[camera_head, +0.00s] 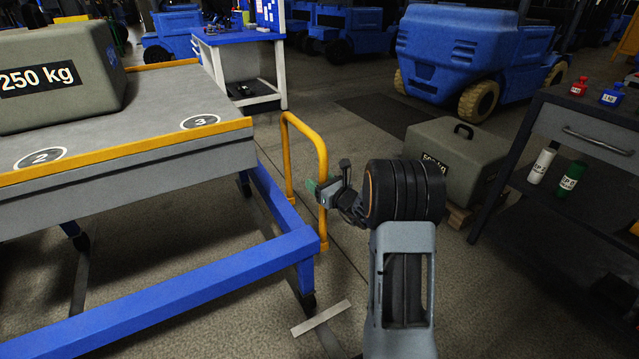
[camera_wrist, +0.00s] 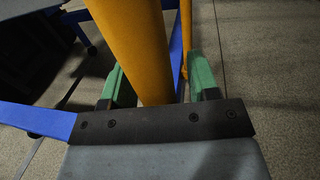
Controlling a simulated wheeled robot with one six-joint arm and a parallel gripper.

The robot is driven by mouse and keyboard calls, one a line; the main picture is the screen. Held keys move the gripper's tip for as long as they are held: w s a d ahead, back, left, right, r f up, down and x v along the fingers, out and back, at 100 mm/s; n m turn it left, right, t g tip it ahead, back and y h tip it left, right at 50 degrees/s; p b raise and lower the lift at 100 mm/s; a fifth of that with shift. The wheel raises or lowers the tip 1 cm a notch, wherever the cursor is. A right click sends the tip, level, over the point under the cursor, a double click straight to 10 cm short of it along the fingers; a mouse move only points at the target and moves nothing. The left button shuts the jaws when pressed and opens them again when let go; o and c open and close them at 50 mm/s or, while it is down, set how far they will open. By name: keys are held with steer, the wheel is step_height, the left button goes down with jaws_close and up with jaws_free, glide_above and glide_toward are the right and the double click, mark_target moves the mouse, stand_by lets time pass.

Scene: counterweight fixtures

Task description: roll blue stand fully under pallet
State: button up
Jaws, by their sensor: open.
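The blue stand (camera_head: 200,283) is a low frame on casters. It sits partly under the grey pallet (camera_head: 120,178) with the yellow edge, and its near right end sticks out. A yellow push handle (camera_head: 289,150) rises from the stand's right end. My gripper (camera_head: 322,188) is at the handle's near upright. In the wrist view, the yellow upright (camera_wrist: 135,45) stands between the green fingers of my gripper (camera_wrist: 160,85), with a gap on the right side. The fingers are open around it. The stand's far end is hidden under the pallet.
A 250 kg weight (camera_head: 60,75) rests on the pallet. A dark cart (camera_head: 590,135) with bottles is at the right. A flat floor plate (camera_head: 320,318) lies near the stand's near caster.

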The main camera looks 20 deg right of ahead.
steer(key=shift+c, duration=0.3)
jaws_close()
